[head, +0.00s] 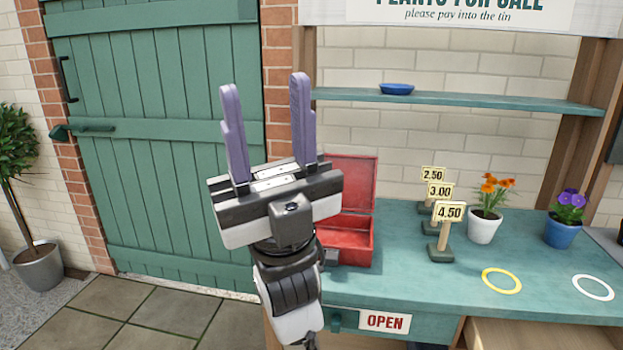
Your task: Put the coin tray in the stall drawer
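My gripper (264,88) is raised in front of the green door, its two purple fingers pointing up, spread apart with nothing between them. A red metal tin (347,246) stands on the left end of the stall counter with its lid open; my gripper and wrist hide part of it. I cannot make out a coin tray inside it. A small blue dish (397,89) sits on the shelf. A green knob (336,321) shows on the counter's front, left of the OPEN sign; it may belong to the stall drawer, which looks shut there.
The teal counter (400,284) holds price signs (440,190), an orange-flowered white pot (485,226), a purple-flowered blue pot (563,231), a yellow ring (501,281) and a white ring (593,288). The OPEN sign (385,322) is on its front. Paving at lower left is clear.

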